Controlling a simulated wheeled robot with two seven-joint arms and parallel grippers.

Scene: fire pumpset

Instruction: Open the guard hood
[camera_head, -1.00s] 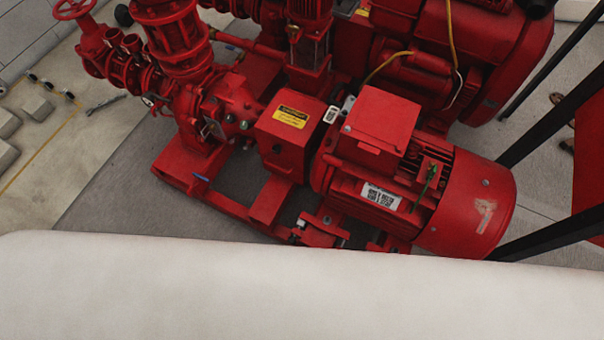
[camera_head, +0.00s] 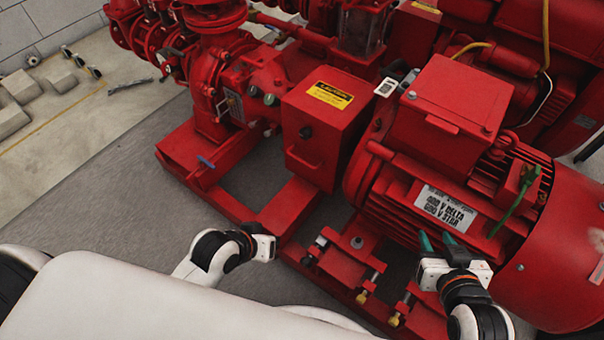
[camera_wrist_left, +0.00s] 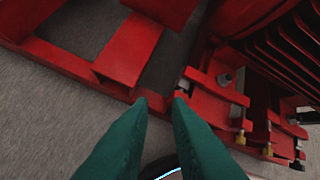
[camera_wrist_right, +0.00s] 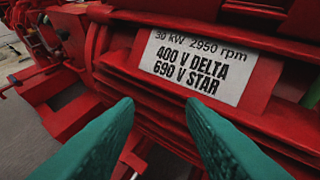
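The guard hood (camera_head: 325,125) is a red box with a yellow caution label and a small front handle (camera_head: 303,158). It stands closed between the pump and the motor in the head view. My left gripper (camera_wrist_left: 161,102) has two green fingers apart with nothing between them, over the base frame's front edge. In the head view its body is low and left of the hood, and its fingers are hidden. My right gripper (camera_head: 437,240) is open and empty, in front of the motor's rating plate (camera_wrist_right: 200,65), right of the hood.
The red motor (camera_head: 480,170) fills the right side, with a green wire on it. The red pump (camera_head: 235,80) is to the left. Base frame rails and brackets (camera_head: 350,255) with bolts lie in front. Open floor (camera_head: 100,180) is at the left.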

